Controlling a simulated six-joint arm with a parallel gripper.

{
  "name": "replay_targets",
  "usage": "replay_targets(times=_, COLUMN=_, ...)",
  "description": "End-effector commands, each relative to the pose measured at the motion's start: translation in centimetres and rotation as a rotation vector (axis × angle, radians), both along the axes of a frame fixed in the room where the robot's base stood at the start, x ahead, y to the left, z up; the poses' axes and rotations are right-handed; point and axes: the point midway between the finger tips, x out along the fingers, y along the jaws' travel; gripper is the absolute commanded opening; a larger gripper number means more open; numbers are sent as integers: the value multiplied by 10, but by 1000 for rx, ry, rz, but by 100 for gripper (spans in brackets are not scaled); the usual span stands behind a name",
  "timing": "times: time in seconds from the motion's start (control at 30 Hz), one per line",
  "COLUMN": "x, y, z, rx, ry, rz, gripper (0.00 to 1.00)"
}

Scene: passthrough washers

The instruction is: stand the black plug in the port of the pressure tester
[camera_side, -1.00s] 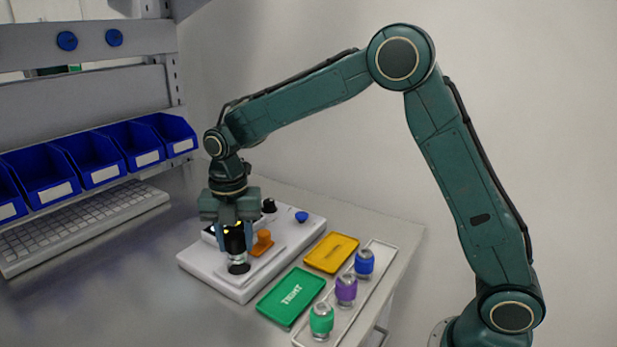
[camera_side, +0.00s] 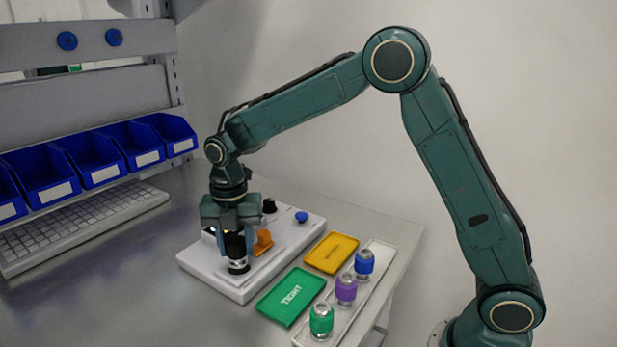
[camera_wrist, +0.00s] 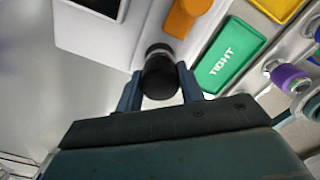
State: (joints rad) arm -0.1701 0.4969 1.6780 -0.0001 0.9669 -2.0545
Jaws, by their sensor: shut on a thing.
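The black plug (camera_side: 236,247) is upright between the fingers of my gripper (camera_side: 235,248), which is shut on it. Its metal lower end meets the port area at the near part of the white pressure tester (camera_side: 222,282). The port is hidden under the plug, so I cannot tell how deep it sits. In the wrist view the plug's black top (camera_wrist: 160,80) shows between the two blue fingers (camera_wrist: 160,88). An orange part (camera_side: 263,242) stands on the tester beside the plug.
A green TIGHT tray (camera_side: 291,296) and a yellow tray (camera_side: 331,253) lie right of the tester. A pale rack (camera_side: 376,262) holds green, purple and blue plugs. A keyboard and blue bins are left.

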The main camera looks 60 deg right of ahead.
Motion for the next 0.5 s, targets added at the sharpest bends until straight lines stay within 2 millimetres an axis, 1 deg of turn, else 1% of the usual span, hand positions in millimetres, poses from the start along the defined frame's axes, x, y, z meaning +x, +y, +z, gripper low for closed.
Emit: replay_targets(times=0.5, x=0, y=0, z=-3, rx=-1, ry=1, rz=0, gripper=12)
